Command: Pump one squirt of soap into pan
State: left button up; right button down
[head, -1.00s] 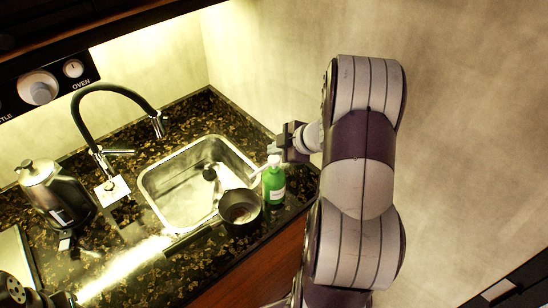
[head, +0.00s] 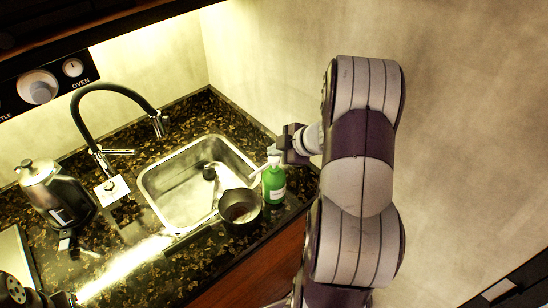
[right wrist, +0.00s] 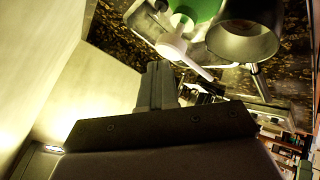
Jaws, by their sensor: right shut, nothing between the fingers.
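A green soap bottle (head: 274,186) with a white pump head stands upright on the counter at the sink's right corner. It also shows in the right wrist view (right wrist: 203,9), where its white pump (right wrist: 172,46) has a nozzle pointing toward the pan. The dark pan (head: 240,207) sits just left of the bottle, and shows in the right wrist view (right wrist: 243,42). My right gripper (head: 276,151) is shut and empty, close by the pump head; I cannot tell whether it touches. My left gripper (head: 62,299) is partly in view at the bottom left, its jaws unclear.
The steel sink (head: 180,196) lies left of the pan, with a black faucet (head: 112,89) behind it. A kettle (head: 55,194) stands on the counter at the left. The wall (head: 265,70) rises close behind the bottle and my right gripper.

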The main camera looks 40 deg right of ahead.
jog(key=shift+f+b, duration=0.6)
jog(key=shift+f, duration=0.35)
dwell(0.9)
dwell(0.3)
jog(key=shift+r+p, duration=1.3)
jog(key=shift+p, duration=0.15)
notch_tip(320, 180, up, 5)
jog(key=p, duration=0.5)
jog(key=shift+r+p, duration=0.15)
jog(key=shift+p, duration=0.2)
jog(key=shift+f, duration=0.2)
